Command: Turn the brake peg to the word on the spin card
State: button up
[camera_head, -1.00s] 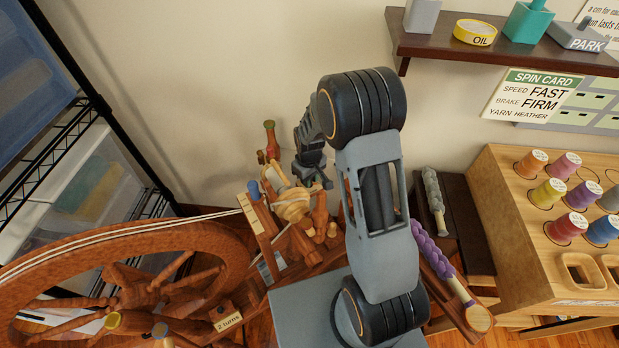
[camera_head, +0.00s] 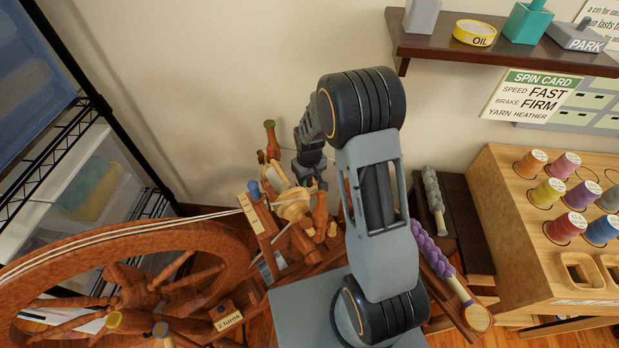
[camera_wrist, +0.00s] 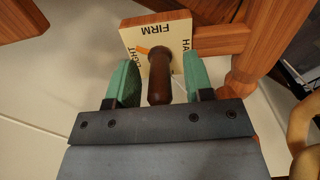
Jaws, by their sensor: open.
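The spin card (camera_head: 533,97) on the wall at the right reads SPEED FAST, BRAKE FIRM, YARN HEATHER. In the wrist view the brown brake peg (camera_wrist: 160,78) stands out from a cream dial plate (camera_wrist: 172,32). The plate shows FIRM at its top edge, LIGHT at left and a word starting HA at right. An orange pointer mark (camera_wrist: 143,50) lies up and left of the peg, near LIGHT. My gripper (camera_wrist: 160,80) is open, with one green finger on each side of the peg and gaps visible. In the head view my gripper (camera_head: 311,172) is above the spinning wheel's bobbin end.
The spinning wheel (camera_head: 215,240) fills the lower left, its cord running to the bobbin (camera_head: 293,205). A wire rack (camera_head: 100,110) stands at left. A shelf (camera_head: 480,50) and a thread-spool stand (camera_head: 510,180) are at right. A purple yarn roll (camera_head: 430,245) lies beside my arm.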

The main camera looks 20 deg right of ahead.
notch_tip(320, 180, up, 14)
jog(key=p, duration=0.2)
jog(key=shift+p, duration=0.35)
jog(key=shift+f, duration=0.1)
dwell(0.3)
jog(key=s+r+m+t+p, duration=0.1)
jog(key=s+r+p, duration=0.6)
jog(key=r, duration=0.6)
jog(key=s+r+m+t+p, duration=0.2)
jog(key=s+r+p, duration=0.6)
jog(key=s+r, duration=0.2)
notch_tip(320, 180, up, 3)
jog(key=shift+s+a+f+t, duration=0.1)
jog(key=shift+s+a+t, duration=0.05)
jog(key=shift+s+t, duration=0.15)
